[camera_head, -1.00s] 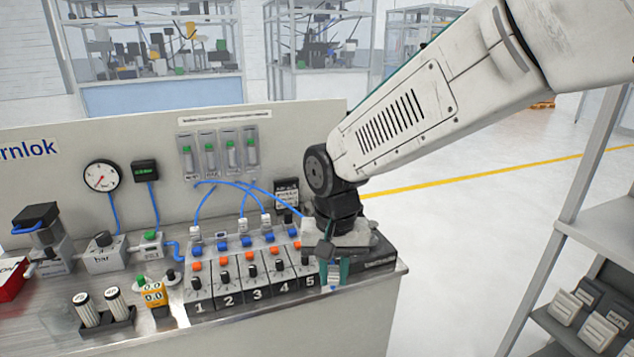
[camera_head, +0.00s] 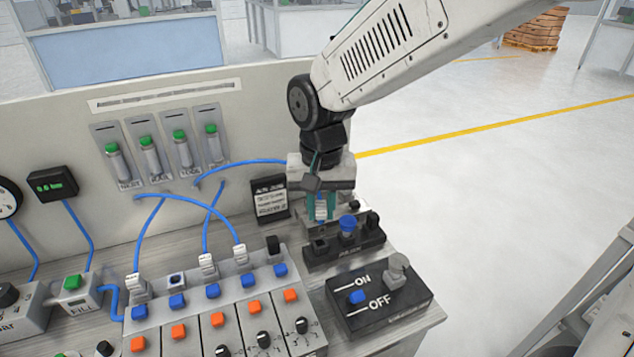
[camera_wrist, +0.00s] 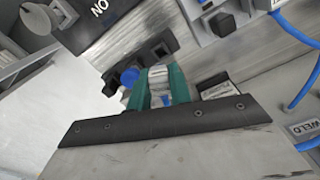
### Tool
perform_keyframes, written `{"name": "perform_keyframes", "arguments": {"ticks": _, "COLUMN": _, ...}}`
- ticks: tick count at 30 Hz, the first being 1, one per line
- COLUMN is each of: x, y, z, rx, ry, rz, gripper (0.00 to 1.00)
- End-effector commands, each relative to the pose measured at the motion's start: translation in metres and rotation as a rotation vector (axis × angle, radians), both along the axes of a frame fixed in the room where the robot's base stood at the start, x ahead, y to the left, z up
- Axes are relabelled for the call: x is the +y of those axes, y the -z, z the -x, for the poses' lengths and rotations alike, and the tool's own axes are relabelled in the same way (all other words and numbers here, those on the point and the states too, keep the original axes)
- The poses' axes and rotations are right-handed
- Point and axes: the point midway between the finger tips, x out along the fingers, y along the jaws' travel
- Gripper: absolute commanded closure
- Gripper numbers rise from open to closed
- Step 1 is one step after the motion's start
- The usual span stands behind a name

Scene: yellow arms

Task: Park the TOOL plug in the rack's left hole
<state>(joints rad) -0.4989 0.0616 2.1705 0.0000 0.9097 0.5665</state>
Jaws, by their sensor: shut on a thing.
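My gripper (camera_head: 321,212) points down just behind and above the left part of the small black rack (camera_head: 346,258). Its teal fingers are shut on a pale and blue plug (camera_head: 321,206), which I take to be the TOOL plug; its label is not readable. The plug also shows between the fingers (camera_wrist: 160,76) in the wrist view (camera_wrist: 158,88). A blue hose (camera_head: 240,164) runs from the left toward the gripper. The rack's left position (camera_head: 320,244) looks empty. A blue-topped piece (camera_head: 347,224) stands at its middle and a black one (camera_head: 372,220) at its right.
A black ON/OFF switch box (camera_head: 378,300) stands in front of the rack. The valve block (camera_head: 215,310), with plugged hoses, is to the left. A black sign (camera_head: 270,199) stands left of the gripper by the back panel (camera_head: 60,140). Open floor lies right.

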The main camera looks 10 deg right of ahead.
Motion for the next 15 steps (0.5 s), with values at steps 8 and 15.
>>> {"name": "perform_keyframes", "arguments": {"ticks": 8, "x": 0.001, "y": 0.014, "z": 0.001, "rx": 0.002, "ry": -0.002, "rz": 0.001, "gripper": 1.0}}
{"name": "perform_keyframes", "arguments": {"ticks": 15, "x": 0.0, "y": 0.039, "z": 0.0, "rx": 0.002, "ry": -0.001, "rz": 0.001, "gripper": 1.0}}
